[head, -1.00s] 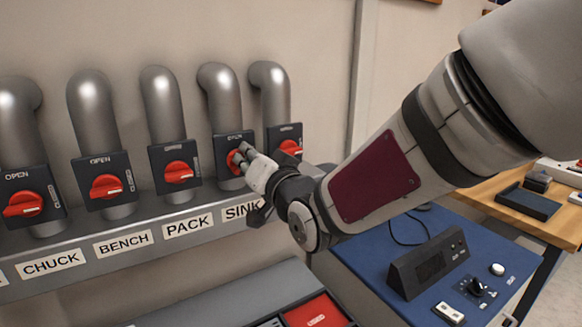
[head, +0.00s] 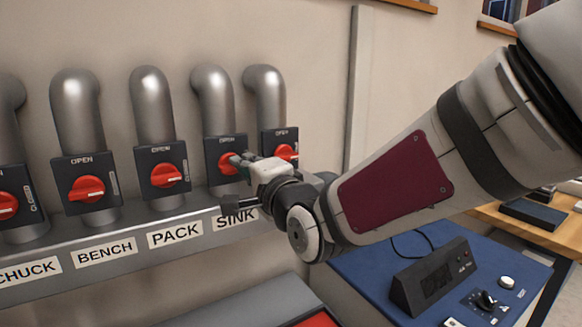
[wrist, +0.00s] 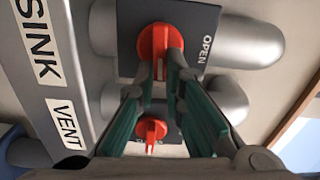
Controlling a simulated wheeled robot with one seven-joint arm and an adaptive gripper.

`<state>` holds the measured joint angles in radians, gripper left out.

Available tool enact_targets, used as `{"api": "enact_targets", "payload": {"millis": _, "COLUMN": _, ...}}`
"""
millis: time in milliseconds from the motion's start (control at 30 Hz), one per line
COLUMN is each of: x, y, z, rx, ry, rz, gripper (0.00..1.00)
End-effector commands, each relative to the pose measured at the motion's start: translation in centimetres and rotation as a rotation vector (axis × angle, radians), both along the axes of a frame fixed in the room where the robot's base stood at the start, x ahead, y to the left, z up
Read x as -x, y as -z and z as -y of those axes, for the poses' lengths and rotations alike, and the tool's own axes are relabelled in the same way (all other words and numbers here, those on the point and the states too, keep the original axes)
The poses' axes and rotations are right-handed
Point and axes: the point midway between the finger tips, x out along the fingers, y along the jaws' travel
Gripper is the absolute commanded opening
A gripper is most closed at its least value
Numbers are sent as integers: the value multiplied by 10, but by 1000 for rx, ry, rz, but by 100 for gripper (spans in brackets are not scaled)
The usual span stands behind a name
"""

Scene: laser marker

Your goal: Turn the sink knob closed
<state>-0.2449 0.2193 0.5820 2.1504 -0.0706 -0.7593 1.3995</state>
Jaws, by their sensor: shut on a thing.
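The sink knob (head: 223,161) is a red rotary handle on a dark plate (head: 212,145) marked OPEN, above the SINK label (head: 235,219). In the wrist view the red knob (wrist: 154,42) sits between my fingertips. My gripper (head: 238,160) is shut on its handle, one finger on each side. The handle lies about level, across the direction of the OPEN mark. My fingers hide its right end in the head view. The wrist view also shows the SINK label (wrist: 38,45) and my gripper (wrist: 160,72) close to the plate.
The vent knob (head: 286,152) is close to the right of my gripper. The pack knob (head: 165,175) and bench knob (head: 87,188) are to the left. A grey labelled ledge (head: 130,232) runs below. A blue bench (head: 370,270) with a dark device (head: 432,277) stands lower right.

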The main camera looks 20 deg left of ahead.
Motion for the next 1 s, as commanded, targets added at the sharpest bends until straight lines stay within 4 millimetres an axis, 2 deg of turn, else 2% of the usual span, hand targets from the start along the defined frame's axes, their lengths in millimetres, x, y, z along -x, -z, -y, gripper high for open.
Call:
{"api": "enact_targets", "payload": {"millis": 300, "x": -1, "y": 2, "z": 1, "rx": -66, "ry": 3, "rz": -79, "gripper": 0}}
{"api": "enact_targets", "payload": {"millis": 800, "x": -1, "y": 3, "z": 1, "rx": -77, "ry": 3, "rz": -92, "gripper": 0}}
{"api": "enact_targets", "payload": {"millis": 833, "x": -1, "y": 3, "z": 1, "rx": -77, "ry": 3, "rz": -92, "gripper": 14}}
{"api": "enact_targets", "payload": {"millis": 900, "x": -1, "y": 3, "z": 1, "rx": -76, "ry": 3, "rz": -92, "gripper": 30}}
{"api": "enact_targets", "payload": {"millis": 1000, "x": -1, "y": 3, "z": 1, "rx": -77, "ry": 2, "rz": -91, "gripper": 30}}
